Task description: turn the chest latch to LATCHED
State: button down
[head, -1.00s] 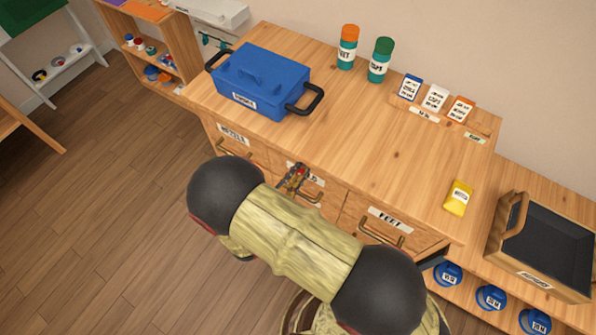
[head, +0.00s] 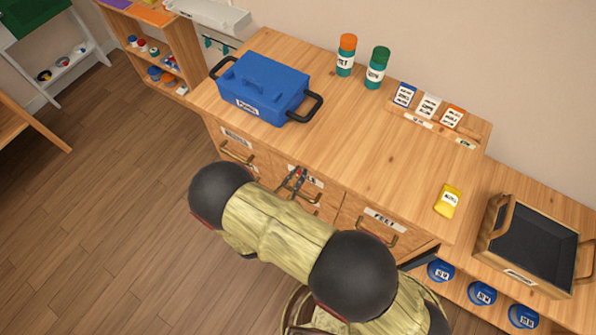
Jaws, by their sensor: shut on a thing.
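The wooden chest of drawers (head: 380,165) stands in the middle of the head view, with labelled drawers along its front. My gripper (head: 296,181) is small in this view, at the front of the middle drawer, beside its label and close to its handle (head: 311,198). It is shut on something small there. I cannot make out whether that is the latch or the handle. The latch, its pointer and any LATCHED mark cannot be made out. My arm covers the lower part of the chest front.
A blue lidded box (head: 262,88) sits on the chest top. An orange-capped bottle (head: 345,57), a green-capped bottle (head: 376,70), several cards (head: 428,106) and a yellow packet (head: 447,200) are also there. A dark-lined tray (head: 535,240) stands at right. The floor at left is clear.

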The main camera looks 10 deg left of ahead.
jog(key=n+p, duration=0.2)
jog(key=n, duration=0.2)
jog(key=shift+r+n, duration=0.1)
jog(key=shift+n, duration=0.2)
jog(key=shift+n+p, duration=1.2)
jog(key=shift+n, duration=1.3)
jog(key=c, duration=2)
grip_release()
jog(key=shift+o, duration=0.4)
jog(key=shift+s+a, duration=0.1)
jog(key=v, duration=0.7)
jog(key=shift+s, duration=0.4)
jog(key=shift+a, duration=0.1)
